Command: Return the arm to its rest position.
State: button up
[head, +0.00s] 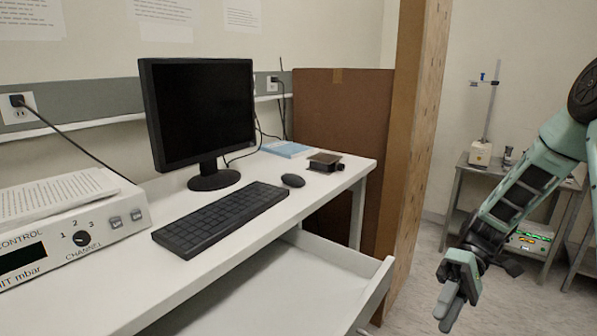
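My arm enters from the right edge and slants down to the left in the head view. My gripper (452,308) hangs at the arm's lower end, to the right of the desk's open drawer (300,285). It points downward, apart from the drawer front. The fingers look close together, but from this angle I cannot tell whether they are open or shut. I see nothing held in them.
The white desk (240,200) bears a monitor (204,112), a keyboard (220,217), a mouse (292,181) and a control box (75,230). A brown partition (415,120) stands beside it. A metal cart (503,180) stands behind my arm. Bare floor shows between partition and cart.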

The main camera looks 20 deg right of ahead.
jog(key=s+a+r+n+t+h+p, duration=0.1)
jog(key=s+a+r+t+h, duration=0.1)
jog(key=a, duration=0.6)
jog(key=s+a+r+n+t+h+p, duration=0.2)
jog(key=s+a+r+h, duration=0.2)
jog(key=a, duration=0.4)
jog(key=s+a+r+n+t+h+p, duration=0.1)
jog(key=s+a+r+n+t+h, duration=0.1)
jog(key=a+r+h, duration=0.3)
jog(key=s+a+r, duration=0.1)
jog(key=a+r, duration=0.1)
jog(key=a, duration=0.1)
jog(key=shift+s+a, duration=0.15)
jog(key=shift+s, duration=0.15)
